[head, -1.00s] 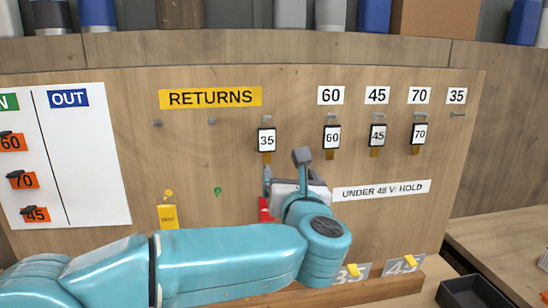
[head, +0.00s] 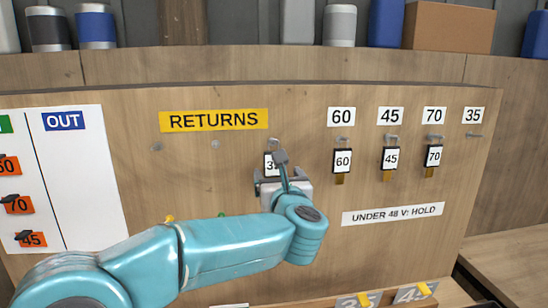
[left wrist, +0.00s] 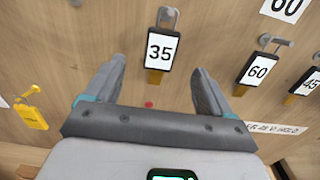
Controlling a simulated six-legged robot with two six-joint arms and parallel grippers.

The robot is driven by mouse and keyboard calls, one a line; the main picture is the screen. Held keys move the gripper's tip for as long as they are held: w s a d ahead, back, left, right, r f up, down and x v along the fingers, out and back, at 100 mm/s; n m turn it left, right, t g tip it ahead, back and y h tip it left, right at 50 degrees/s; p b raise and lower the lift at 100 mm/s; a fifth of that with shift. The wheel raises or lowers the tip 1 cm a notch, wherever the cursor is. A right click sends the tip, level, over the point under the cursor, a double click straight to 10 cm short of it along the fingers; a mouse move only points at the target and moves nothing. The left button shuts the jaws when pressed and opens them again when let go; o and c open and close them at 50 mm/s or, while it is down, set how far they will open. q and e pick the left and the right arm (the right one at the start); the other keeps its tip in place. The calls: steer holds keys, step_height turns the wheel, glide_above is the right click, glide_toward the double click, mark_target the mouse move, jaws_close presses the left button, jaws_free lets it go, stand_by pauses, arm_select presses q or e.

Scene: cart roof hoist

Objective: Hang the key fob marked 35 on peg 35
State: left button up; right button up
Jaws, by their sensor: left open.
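The key fob marked 35 (left wrist: 159,50) hangs from a peg under the yellow RETURNS sign (head: 213,120). In the head view my gripper partly hides the fob (head: 268,162). My left gripper (left wrist: 155,85) is open and empty, and its fingers point toward the fob from just below, one to each side in the wrist view. Peg 35 (head: 474,135) is bare, under the 35 label (head: 473,115) at the far right of the board. My right gripper is not in view.
Fobs 60 (head: 343,161), 45 (head: 390,158) and 70 (head: 433,156) hang on pegs left of peg 35. A white OUT panel (head: 75,180) with orange tags is at the left. A yellow tag (left wrist: 31,115) hangs lower left.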

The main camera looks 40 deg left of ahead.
mark_target(273, 165)
arm_select(q)
steer(key=p+x, duration=0.3)
steer(key=x, duration=0.3)
steer(key=shift+w+a+r, duration=0.2)
steer(key=shift+w+r, duration=0.1)
steer(key=shift+w, duration=0.05)
steer(key=shift+w+a+f, duration=0.15)
steer(key=shift+a+f, duration=0.05)
steer(key=shift+a, duration=0.15)
steer(key=c, duration=1.1)
steer(key=shift+o, duration=1.4)
steer(key=shift+d, duration=0.1)
steer(key=shift+d+r, duration=0.1)
steer(key=shift+d, duration=0.05)
steer(key=c, duration=0.4)
steer(key=shift+r, duration=0.35)
steer(key=shift+c, duration=0.2)
